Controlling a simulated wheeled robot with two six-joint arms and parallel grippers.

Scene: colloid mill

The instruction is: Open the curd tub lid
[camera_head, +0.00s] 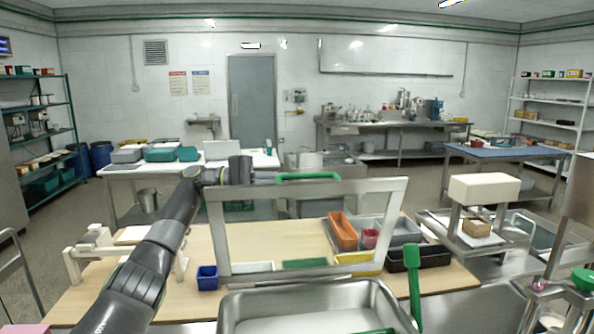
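The curd tub (318,300) is a stainless steel basin at the bottom centre. Its lid (397,228) is a grey frame with a clear window. The lid stands nearly upright along the tub's far side, so the tub's inside shows. A green handle (308,177) runs along the lid's top edge. My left arm reaches in from the lower left, and my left gripper (264,178) is at the left end of this handle. Its fingers are too small to tell whether they are closed on the handle. My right gripper is not in view.
A green-handled tool (413,280) stands at the tub's right. Behind the lid, a wooden-topped table (448,278) bears a blue cup (207,278), an orange bin (342,231) and a dark tray (428,257). A machine with a white block (483,188) stands at right.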

